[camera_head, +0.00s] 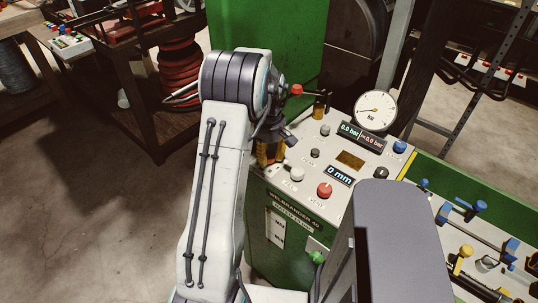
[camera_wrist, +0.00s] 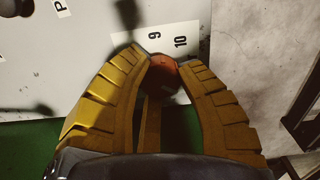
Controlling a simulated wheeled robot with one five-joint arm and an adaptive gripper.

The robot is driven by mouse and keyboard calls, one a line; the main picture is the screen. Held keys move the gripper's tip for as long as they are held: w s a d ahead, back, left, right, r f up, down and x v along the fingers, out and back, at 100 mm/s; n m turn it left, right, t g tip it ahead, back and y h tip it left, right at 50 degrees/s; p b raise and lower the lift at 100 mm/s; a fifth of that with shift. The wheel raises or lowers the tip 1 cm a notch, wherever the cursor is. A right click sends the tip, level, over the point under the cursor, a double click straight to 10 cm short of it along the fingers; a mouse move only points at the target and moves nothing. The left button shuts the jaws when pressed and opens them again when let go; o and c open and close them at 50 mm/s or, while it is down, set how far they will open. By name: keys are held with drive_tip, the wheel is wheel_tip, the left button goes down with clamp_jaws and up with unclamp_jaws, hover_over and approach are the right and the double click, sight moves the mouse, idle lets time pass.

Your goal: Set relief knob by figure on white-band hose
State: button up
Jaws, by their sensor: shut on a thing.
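My gripper (camera_wrist: 166,62) has yellow ribbed fingers, closed on the sides of a round reddish-brown knob (camera_wrist: 165,78) in the wrist view. The figures 9 and 10 (camera_wrist: 167,40) are printed on a white strip just beyond the fingertips. Any pointer on the knob is hidden or too dark to make out. In the head view the yellow fingers (camera_head: 268,153) point down at the left edge of the machine's panel; the arm hides the held knob.
The crimper panel (camera_head: 312,155) carries a red button (camera_head: 325,190), a blue knob (camera_head: 399,147), a round gauge (camera_head: 375,110), and displays reading 0.0 bar and 0 mm. A red-balled lever (camera_head: 296,90) stands close to my wrist. Open floor lies to the left.

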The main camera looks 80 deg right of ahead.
sight(269, 154)
drive_tip(key=shift+a+f, duration=0.1)
drive_tip(key=o, duration=1.2)
wheel_tip(269, 154, up, 12)
drive_tip(key=shift+r, duration=0.1)
